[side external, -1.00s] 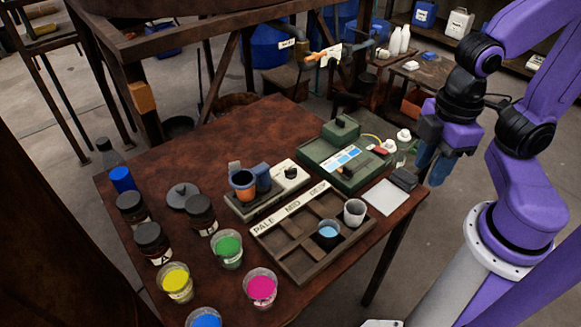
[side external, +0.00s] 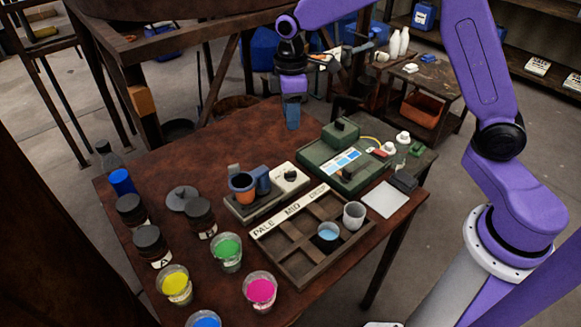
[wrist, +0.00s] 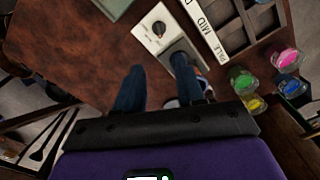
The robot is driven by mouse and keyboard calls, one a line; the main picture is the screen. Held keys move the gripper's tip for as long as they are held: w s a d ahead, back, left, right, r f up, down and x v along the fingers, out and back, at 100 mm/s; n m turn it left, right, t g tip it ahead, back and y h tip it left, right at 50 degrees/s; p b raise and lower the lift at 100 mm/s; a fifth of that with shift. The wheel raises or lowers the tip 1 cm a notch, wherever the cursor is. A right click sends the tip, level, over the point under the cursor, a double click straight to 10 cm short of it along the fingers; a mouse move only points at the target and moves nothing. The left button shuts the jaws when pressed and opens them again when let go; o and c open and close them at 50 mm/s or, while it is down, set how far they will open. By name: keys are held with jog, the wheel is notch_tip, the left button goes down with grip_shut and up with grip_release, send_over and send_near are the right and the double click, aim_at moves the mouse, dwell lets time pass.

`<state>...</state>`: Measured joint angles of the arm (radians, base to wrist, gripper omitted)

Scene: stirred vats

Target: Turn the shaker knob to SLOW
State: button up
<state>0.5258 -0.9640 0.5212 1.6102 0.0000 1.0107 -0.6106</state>
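The shaker (side external: 268,196) is a pale, low box on the brown table, with a dark platform at its left end. Its dark round knob (side external: 290,175) sits on the pale panel at its right end; the knob also shows in the wrist view (wrist: 158,28) with a light pointer mark. The scale words are too small to read. An orange cup (side external: 243,187) stands on the platform beside blue blocks. My gripper (side external: 292,125) hangs above the table's far part, behind the shaker. In the wrist view its two blue fingers (wrist: 157,70) are apart with nothing between them.
A green instrument box (side external: 345,165) stands right of the shaker. A compartment tray (side external: 300,262) marked PALE, MID, DEEP lies in front, holding cups. Dark-lidded jars (side external: 200,215) and colour cups (side external: 228,250) stand left and front. The table's far part is clear.

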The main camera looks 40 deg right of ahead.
aim_at(290, 172)
notch_tip(290, 172, down, 18)
jog(key=shift+w+r, duration=0.1)
jog(key=shift+r, duration=0.15)
dwell(0.4)
grip_shut()
